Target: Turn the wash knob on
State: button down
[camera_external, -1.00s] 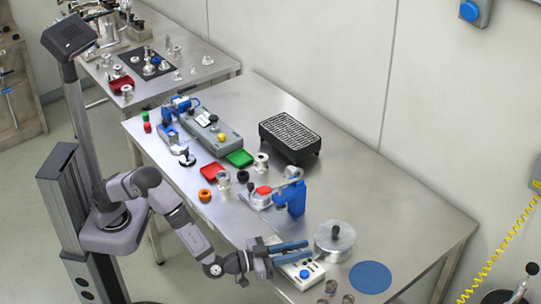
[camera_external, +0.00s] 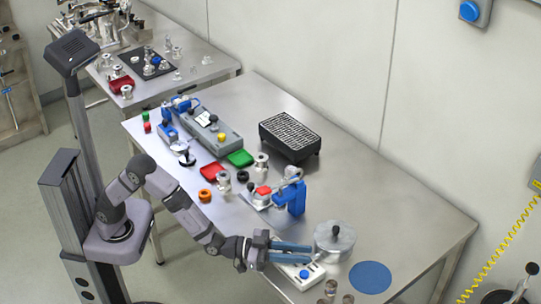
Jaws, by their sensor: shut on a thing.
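A white control box (camera_external: 312,277) with a blue button (camera_external: 304,274) lies near the front right edge of the bench. My gripper (camera_external: 308,253) reaches over this box from the left, its two blue fingers nearly level and pointing right. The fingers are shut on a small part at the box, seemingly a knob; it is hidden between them. I cannot read any label or see which way the knob is turned. The fingertips are just left of a round metal pot (camera_external: 333,243) with a black lid handle, apparently apart from it.
A blue disc (camera_external: 370,277) lies right of the pot, with small metal cylinders (camera_external: 331,287) in front. A blue clamp device (camera_external: 292,198) stands behind my gripper. A black grated box (camera_external: 290,137) is further back. The bench's right rear is clear.

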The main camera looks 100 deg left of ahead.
jog(key=c, duration=1.5)
grip_release()
jog(key=shift+s, duration=0.1)
jog(key=shift+s+b, duration=0.6)
jog(key=shift+s, duration=2.95)
